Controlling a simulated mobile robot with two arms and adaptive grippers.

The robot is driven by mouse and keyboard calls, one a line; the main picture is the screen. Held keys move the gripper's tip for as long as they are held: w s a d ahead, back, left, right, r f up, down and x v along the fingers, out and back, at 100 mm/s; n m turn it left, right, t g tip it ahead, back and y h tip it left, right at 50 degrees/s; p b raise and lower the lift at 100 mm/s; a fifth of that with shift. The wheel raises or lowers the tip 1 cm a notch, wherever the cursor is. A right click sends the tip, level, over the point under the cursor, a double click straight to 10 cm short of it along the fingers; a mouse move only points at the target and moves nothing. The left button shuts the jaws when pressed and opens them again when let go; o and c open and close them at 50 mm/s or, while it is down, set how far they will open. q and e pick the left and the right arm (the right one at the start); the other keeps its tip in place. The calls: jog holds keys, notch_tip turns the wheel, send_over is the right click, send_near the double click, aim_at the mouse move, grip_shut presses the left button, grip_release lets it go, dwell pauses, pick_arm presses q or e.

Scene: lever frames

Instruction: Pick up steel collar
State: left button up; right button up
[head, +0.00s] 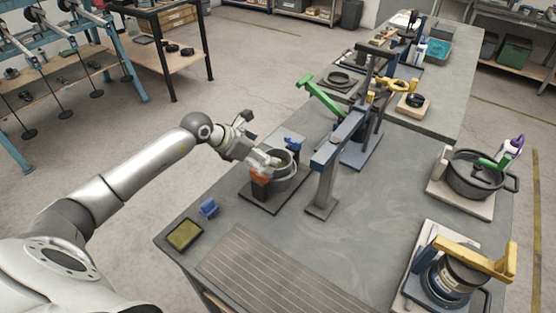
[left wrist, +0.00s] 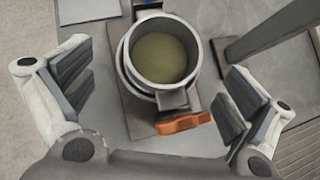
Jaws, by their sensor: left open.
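What I take to be the steel collar (head: 284,178) is a grey metal cylinder with an open top on a dark base plate (head: 262,202) near the table's left edge. An orange lever part (head: 259,177) is at its near side and a blue one (head: 294,144) behind it. In the left wrist view the collar (left wrist: 128,62) shows from above, with a yellowish-green inside and the orange part (left wrist: 183,122) below it. My left gripper (head: 256,141) is open at the collar. In the left wrist view its fingers stand either side of it, apart from the wall. My right gripper is not in view.
A small blue block (head: 209,208) and a yellow-green pad (head: 184,235) lie at the left edge. A dark pot (head: 470,180) stands at the right. The table's middle is clear.

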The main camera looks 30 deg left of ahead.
pick_arm(q)
jog(key=shift+w+d+f, duration=0.2)
jog(key=shift+w, duration=0.05)
jog(key=shift+w+d+f, duration=0.1)
jog(key=shift+w+f, duration=0.05)
jog(key=shift+w, duration=0.05)
jog(key=p+x, duration=0.1)
jog(key=x, duration=0.1)
jog(key=p+x, duration=0.1)
jog(key=x, duration=0.1)
jog(key=shift+d+p, duration=0.3)
jog(key=shift+w+d+f, duration=0.15)
jog(key=shift+w+f, duration=0.2)
jog(key=shift+f, duration=0.1)
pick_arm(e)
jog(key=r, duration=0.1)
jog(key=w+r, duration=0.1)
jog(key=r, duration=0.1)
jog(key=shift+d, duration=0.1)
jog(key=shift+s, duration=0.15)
pick_arm(q)
jog(key=c, duration=1.4)
jog(key=shift+r, duration=0.15)
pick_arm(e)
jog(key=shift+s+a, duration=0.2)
